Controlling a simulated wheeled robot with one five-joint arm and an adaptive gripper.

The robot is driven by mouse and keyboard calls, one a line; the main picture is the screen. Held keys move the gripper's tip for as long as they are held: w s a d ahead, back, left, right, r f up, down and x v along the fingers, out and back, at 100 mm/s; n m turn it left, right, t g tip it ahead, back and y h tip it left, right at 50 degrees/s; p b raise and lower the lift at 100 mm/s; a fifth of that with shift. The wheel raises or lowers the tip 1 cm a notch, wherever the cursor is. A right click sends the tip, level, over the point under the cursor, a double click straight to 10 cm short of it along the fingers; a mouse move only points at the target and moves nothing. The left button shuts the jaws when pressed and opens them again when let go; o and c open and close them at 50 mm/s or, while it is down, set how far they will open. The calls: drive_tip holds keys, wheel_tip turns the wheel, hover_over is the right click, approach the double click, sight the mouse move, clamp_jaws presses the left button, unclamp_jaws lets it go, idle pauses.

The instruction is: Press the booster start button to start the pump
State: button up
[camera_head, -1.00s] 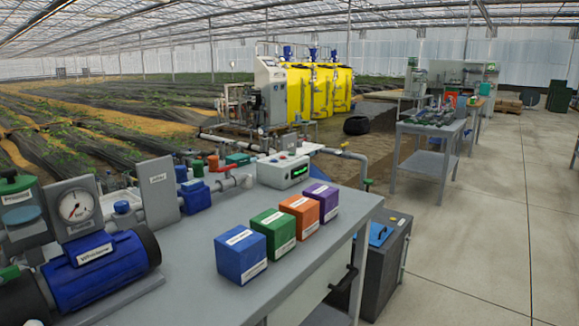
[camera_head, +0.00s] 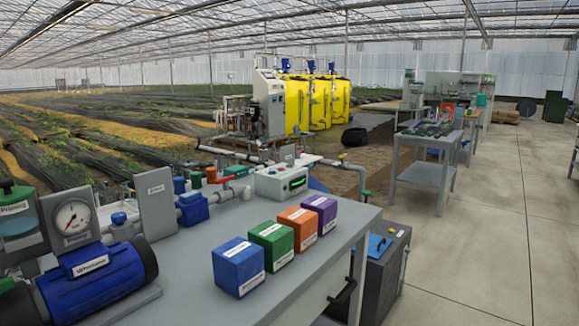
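The booster start button cannot be made out for certain. A blue pump motor (camera_head: 95,273) lies at the lower left on the grey bench (camera_head: 185,262), with a label on its side. A round pressure gauge (camera_head: 72,217) stands on a grey panel behind it. A white control box (camera_head: 281,181) with a lit green display sits at the far end of the bench; its small controls are too small to tell apart. My gripper is not in view.
Blue (camera_head: 238,266), green (camera_head: 271,244), orange (camera_head: 298,227) and purple (camera_head: 320,214) labelled boxes stand in a row along the bench. A dark cabinet (camera_head: 385,268) stands beside the bench. The concrete floor (camera_head: 480,250) at right is mostly clear.

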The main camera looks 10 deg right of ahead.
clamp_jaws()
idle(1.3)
